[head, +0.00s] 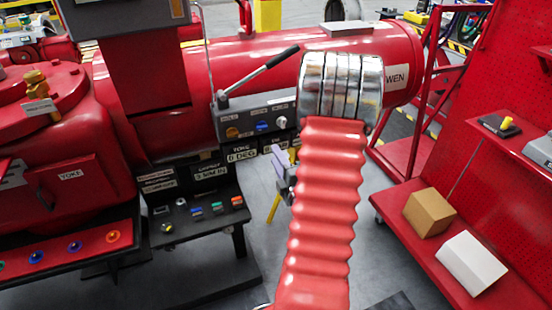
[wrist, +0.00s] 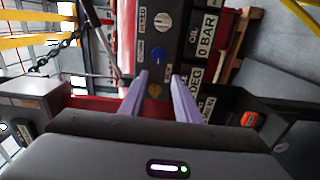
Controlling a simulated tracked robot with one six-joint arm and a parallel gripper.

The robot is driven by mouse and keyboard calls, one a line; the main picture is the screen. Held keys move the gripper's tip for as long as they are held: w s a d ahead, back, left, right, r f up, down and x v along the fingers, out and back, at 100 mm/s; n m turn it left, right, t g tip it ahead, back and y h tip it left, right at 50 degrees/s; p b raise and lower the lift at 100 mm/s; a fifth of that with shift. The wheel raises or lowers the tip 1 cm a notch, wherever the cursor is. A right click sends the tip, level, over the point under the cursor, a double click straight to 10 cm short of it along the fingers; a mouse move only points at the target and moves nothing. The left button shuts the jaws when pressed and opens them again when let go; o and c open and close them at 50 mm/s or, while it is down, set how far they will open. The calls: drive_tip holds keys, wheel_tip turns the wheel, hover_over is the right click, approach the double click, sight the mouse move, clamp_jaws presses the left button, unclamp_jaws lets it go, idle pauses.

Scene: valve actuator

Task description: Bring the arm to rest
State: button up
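My arm, with a red ribbed sleeve and a silver joint, rises through the middle of the head view. My gripper (head: 281,160) shows to its left, partly hidden behind the sleeve, in front of the valve actuator (head: 240,75). In the wrist view, the two pale purple fingers of my gripper (wrist: 159,76) stand apart with nothing between them. Beyond them is the grey control panel (wrist: 173,45) with white, blue and yellow knobs. I cannot tell the exact distance between fingertips and panel.
A black-handled lever (head: 262,70) sticks up from the panel. A lower black console (head: 195,215) carries several coloured buttons. At right, a red shelf unit (head: 415,220) holds a brown box (head: 428,212) and a white box (head: 470,262). Grey floor lies between console and shelf.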

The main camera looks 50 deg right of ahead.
idle(0.4)
drive_tip(key=s+a+f+m+g+y, duration=0.1)
drive_tip(key=s+f+m+g+y, duration=0.1)
drive_tip(key=s+f+m+g, duration=0.35)
drive_tip(key=s+a+f+m+g+y, duration=0.2)
drive_tip(key=f+m+g, duration=0.35)
drive_tip(key=f, duration=0.25)
drive_tip(key=a+r+y, duration=0.1)
drive_tip(key=a+r, duration=0.8)
drive_tip(key=a, duration=0.3)
drive_tip(key=s+a+r+y, duration=0.1)
drive_tip(key=a+r+y, duration=0.1)
drive_tip(key=a+r, duration=0.7)
drive_tip(key=s+a+r+y, duration=0.1)
drive_tip(key=a+r, duration=0.8)
drive_tip(key=a, duration=0.7)
drive_tip(key=shift+r+m+t+y, duration=0.15)
drive_tip(key=shift+m+t+y, duration=0.25)
